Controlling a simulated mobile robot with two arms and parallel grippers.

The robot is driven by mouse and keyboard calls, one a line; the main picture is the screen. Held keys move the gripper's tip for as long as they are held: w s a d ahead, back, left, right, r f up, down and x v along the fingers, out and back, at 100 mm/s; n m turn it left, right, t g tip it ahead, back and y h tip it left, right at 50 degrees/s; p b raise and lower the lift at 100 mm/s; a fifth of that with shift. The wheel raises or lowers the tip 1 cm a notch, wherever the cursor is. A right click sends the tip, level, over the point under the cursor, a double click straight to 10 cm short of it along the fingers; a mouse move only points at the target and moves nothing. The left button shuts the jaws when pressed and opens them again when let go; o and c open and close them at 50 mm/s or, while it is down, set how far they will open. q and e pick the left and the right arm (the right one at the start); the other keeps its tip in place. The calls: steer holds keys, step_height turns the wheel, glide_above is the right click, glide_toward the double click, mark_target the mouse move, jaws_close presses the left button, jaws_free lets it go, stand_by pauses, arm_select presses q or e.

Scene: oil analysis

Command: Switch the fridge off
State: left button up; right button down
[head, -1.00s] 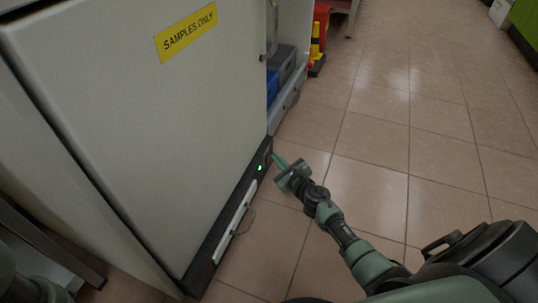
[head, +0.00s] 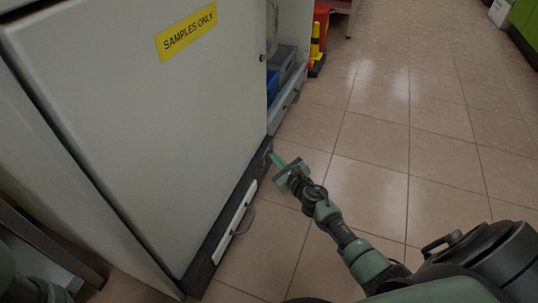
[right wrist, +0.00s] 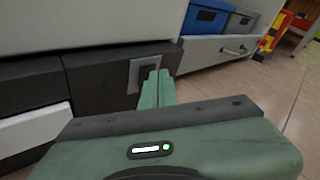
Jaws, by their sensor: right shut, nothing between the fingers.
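The fridge (head: 135,120) is a pale cabinet with a yellow "SAMPLES ONLY" label (head: 187,32) on its closed door. A dark strip (head: 215,238) runs along its base, and no green light shows on it. In the right wrist view a switch (right wrist: 147,73) with a grey surround sits on the dark base (right wrist: 97,85). My right gripper (head: 275,160) is shut and empty, its fingertips (right wrist: 157,84) at the switch and partly covering it. I cannot tell whether they touch it. My left gripper is out of view.
Blue (right wrist: 205,18) and grey (right wrist: 241,24) bins stand in an open drawer beyond the fridge. Tiled floor at right is clear.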

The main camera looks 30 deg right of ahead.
steer(key=shift+s, duration=0.1)
steer(key=shift+s+d+f, duration=0.15)
steer(key=shift+s+d, duration=0.3)
steer(key=shift+s, duration=0.05)
steer(key=s+d, duration=0.1)
steer(key=s+d+b, duration=0.1)
steer(key=s+d, duration=0.1)
steer(key=shift+s+d+f, duration=0.1)
steer(key=shift+s+f, duration=0.15)
steer(key=shift+s, duration=0.1)
stand_by(0.7)
